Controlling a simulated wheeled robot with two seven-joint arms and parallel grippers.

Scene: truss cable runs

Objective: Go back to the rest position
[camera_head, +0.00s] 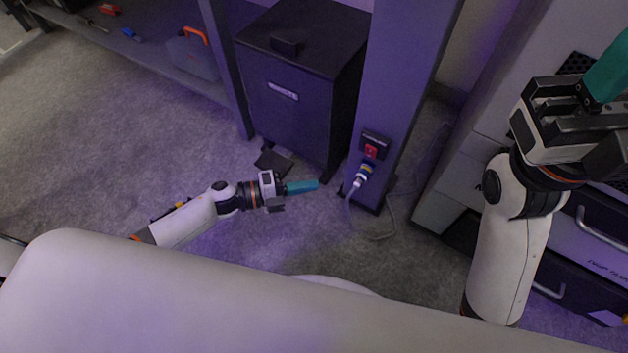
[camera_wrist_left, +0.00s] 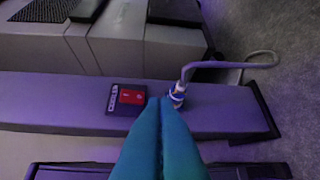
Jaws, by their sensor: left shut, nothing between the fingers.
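My left gripper (camera_head: 303,187) reaches in from the left, low over the floor, with its teal fingers pointing right toward the grey post (camera_head: 398,75). In the left wrist view the teal fingers (camera_wrist_left: 163,105) are pressed together with nothing between them. The fingertips appear close to a cable plug (camera_wrist_left: 176,96) at the post; in the head view this plug (camera_head: 362,176) stands apart from the fingers, to their right. My right gripper (camera_head: 606,75) is raised at the right; its teal finger runs toward the picture edge, and its opening cannot be made out.
A red switch (camera_head: 371,151) sits above the plug, on the post. A pale cable (camera_head: 349,212) loops from it onto the carpet. A dark cabinet (camera_head: 300,95) stands left of the post and grey drawers (camera_head: 590,240) stand at right. Carpet at left is clear.

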